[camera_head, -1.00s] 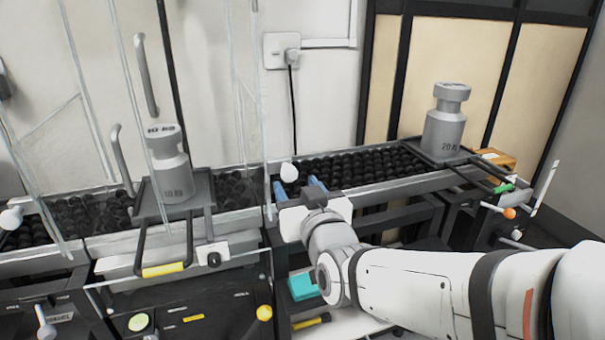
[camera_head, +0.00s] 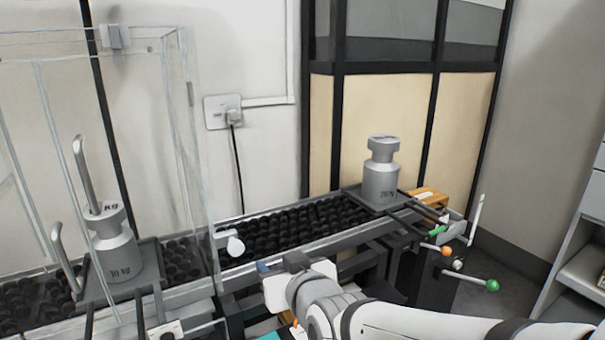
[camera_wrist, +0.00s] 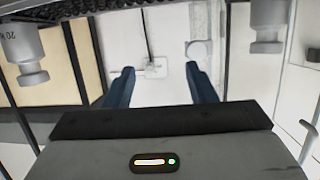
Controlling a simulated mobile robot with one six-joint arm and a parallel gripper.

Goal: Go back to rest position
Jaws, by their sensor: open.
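My gripper (camera_wrist: 160,88) is open and empty in the wrist view, with its two blue fingers apart and only the wall and power socket beyond them. In the head view my gripper (camera_head: 283,266) is in front of the roller conveyor, low in the middle of the picture. One grey 10 kg weight (camera_head: 114,248) stands upright on a dark tray at the left. Another grey weight (camera_head: 380,178) stands upright on a tray at the right end of the conveyor. In the wrist view, weights show upside down at the upper left (camera_wrist: 24,50) and upper right (camera_wrist: 267,18).
The black roller conveyor (camera_head: 290,230) runs between the two weights. Clear glass panels (camera_head: 185,150) enclose the left weight. Levers with an orange knob (camera_head: 429,249) and a green knob (camera_head: 492,285) stick out at the right. A shelf unit (camera_head: 596,205) stands at the far right.

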